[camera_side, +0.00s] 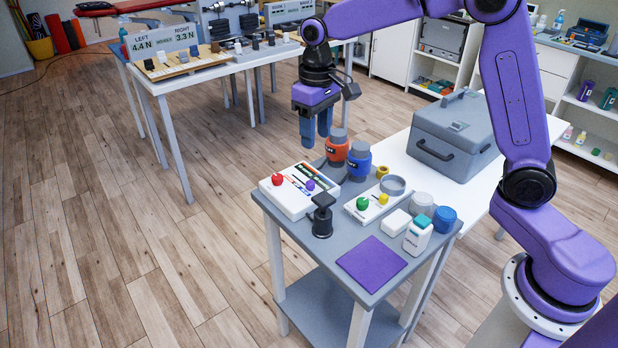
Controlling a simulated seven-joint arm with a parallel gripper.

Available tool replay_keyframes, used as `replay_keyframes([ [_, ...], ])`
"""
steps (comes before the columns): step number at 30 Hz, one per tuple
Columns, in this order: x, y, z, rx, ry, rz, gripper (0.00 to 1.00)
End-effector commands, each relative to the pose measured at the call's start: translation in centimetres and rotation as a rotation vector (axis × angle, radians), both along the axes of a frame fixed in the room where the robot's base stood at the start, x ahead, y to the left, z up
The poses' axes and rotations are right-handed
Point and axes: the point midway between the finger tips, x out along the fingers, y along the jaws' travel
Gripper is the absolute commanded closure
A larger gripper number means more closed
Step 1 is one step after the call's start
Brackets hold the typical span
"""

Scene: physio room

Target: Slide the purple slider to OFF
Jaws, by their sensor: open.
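The purple slider (310,185) is a small purple knob on a white panel box (293,211) at the left end of the grey table. A red knob (277,179) stands on the same panel, to its left. Markings on the panel are too small to read, so I cannot tell which end is OFF or how the slider is set. My gripper (316,138) points down, above and behind the panel, apart from the slider. Its two blue fingers are empty, with a slight gap between them.
Orange (337,150) and blue (359,162) jars stand close behind the panel. A black post (322,216) stands in front of it. A second panel with green (363,203) and yellow knobs is to the right. A grey toolbox (451,140) is further right. The purple mat (371,263) is bare.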

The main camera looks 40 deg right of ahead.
Motion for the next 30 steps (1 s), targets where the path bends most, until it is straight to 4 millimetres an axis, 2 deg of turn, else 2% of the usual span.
replay_keyframes([
  [1, 1.7, -0.6, -0.3, -0.001, 0.002, -0.046, 0.53],
  [3, 3.4, -1.4, -0.6, -0.001, 0.004, -0.099, 0.53],
  [6, 5.3, -2.5, -1.0, -0.001, 0.004, -0.159, 0.53],
  [9, 6.3, -3.3, -1.2, -0.002, 0.005, -0.197, 0.53],
  [17, 6.8, -3.7, -2.7, -0.003, 0.008, -0.214, 0.53],
  [30, 6.7, -3.7, -10.6, -0.003, 0.010, -0.214, 0.53],
])
